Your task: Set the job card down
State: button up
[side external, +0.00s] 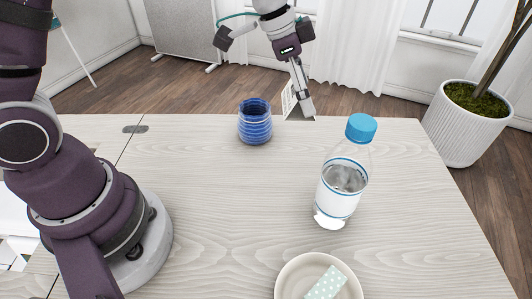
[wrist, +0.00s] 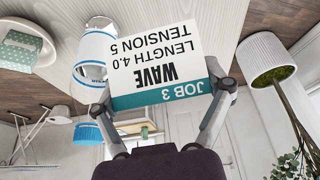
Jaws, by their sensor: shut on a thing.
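The job card is a white card with a teal band reading "JOB 3", "WAVE", "LENGTH 4.0", "TENSION 5". It shows upside down in the wrist view (wrist: 155,62), spanning the space between the two fingers of my gripper (wrist: 166,92). In the side external view the card (side external: 288,98) is seen nearly edge-on, partly hidden by my gripper (side external: 304,106). My gripper is shut on the card, fingers pointing down, at the far edge of the table (side external: 220,205). I cannot tell whether the card touches the tabletop.
A blue ribbed cup (side external: 255,122) stands left of the card. A clear bottle with a blue cap (side external: 342,180) stands upright, nearer the camera to the right. The tabletop between cup and bottle is clear.

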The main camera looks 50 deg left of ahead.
aim_at(303, 170)
jog(key=f, duration=1.4)
jog(key=shift+d+f, duration=0.35)
jog(key=shift+f, duration=0.05)
jog(key=o, duration=0.6)
jog(key=shift+f, duration=0.1)
jog(key=shift+o, duration=0.2)
